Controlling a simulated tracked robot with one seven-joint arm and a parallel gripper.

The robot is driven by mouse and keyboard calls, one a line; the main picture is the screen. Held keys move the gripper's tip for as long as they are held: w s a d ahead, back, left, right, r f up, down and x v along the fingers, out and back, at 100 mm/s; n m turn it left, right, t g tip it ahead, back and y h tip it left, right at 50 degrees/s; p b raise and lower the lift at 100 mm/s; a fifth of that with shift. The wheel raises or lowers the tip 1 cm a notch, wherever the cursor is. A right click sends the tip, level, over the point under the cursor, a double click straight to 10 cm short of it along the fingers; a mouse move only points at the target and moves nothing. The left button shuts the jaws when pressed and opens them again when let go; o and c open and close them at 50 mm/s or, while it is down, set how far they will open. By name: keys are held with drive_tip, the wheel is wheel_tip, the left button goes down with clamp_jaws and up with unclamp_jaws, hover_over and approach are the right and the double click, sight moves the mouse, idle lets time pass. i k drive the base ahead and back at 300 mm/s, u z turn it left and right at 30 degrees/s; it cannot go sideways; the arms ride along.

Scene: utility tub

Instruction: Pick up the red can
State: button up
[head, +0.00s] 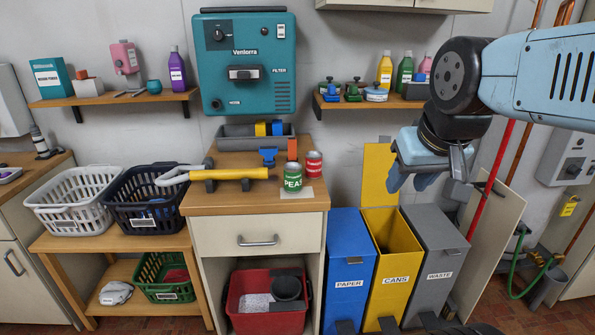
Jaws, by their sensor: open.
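The red can (313,165) stands upright at the right rear of the wooden counter (222,200), with a white band around it. A green can labelled PEAS (292,179) stands just in front and to its left. My gripper (425,178) hangs at the end of the arm, to the right of the counter and above the bins. It is open and empty, fingers pointing down, well apart from the red can.
Blue paper (348,258), yellow cans (398,268) and grey waste (438,255) bins stand right of the counter; the yellow lid (378,172) is raised. A yellow-handled tool (228,175), blue brush (268,156) and grey tray (238,136) are on the counter. A shelf (372,101) hangs above.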

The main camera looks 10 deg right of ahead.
sight(314, 159)
drive_tip(key=z, duration=0.2)
drive_tip(key=i, duration=0.9)
drive_tip(key=u, duration=0.1)
